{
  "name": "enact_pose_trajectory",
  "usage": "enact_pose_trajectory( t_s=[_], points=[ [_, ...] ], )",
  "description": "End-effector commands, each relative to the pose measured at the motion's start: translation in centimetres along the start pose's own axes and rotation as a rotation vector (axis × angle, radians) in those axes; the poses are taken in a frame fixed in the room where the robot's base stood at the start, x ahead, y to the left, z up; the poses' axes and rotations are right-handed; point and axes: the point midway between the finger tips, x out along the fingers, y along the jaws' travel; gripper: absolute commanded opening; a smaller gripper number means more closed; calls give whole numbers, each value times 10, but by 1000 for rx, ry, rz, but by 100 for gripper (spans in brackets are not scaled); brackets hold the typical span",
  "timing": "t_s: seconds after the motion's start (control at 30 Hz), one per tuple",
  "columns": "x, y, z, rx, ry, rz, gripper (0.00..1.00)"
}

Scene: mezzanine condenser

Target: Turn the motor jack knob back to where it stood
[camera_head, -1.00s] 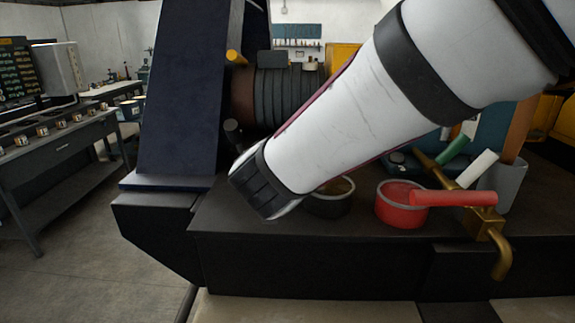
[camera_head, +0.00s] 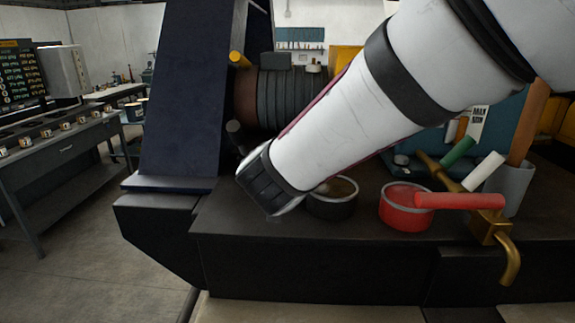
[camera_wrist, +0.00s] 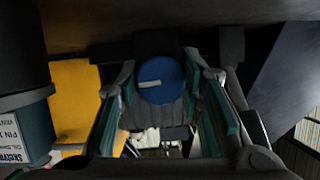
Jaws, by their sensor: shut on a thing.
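The blue motor jack knob (camera_wrist: 168,88) shows in the middle of the wrist view. It is round, with a white pointer bar on its face that lies nearly level, from the centre toward the left. My gripper (camera_wrist: 160,76) has a teal-padded finger on each side of the knob and is shut on it. In the head view the knob and fingertips are hidden behind my white arm, whose dark end points down-left in front of the ribbed motor (camera_head: 285,95).
A dark round pot (camera_head: 332,205) stands close to my wrist. A red pan (camera_head: 404,212), a brass tap (camera_head: 488,225) and a grey cup (camera_head: 512,185) stand right of it on the dark bench. A dark blue slanted panel (camera_head: 190,90) rises at left.

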Motion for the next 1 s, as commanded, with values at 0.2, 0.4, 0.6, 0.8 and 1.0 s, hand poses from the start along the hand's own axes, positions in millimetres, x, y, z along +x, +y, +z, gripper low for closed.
enact_pose_trajectory(
  t_s=[0.2, 0.4, 0.6, 0.8, 1.0],
  points=[
    [1, 0, 0, 62, 4, -27, 6],
    [2, 1, 1, 187, 9, -80, 6],
    [4, 1, 2, 333, 13, -141, 6],
    [3, 1, 2, 455, 17, -194, 6],
    [2, 1, 2, 547, 17, -231, 6]
  ],
)
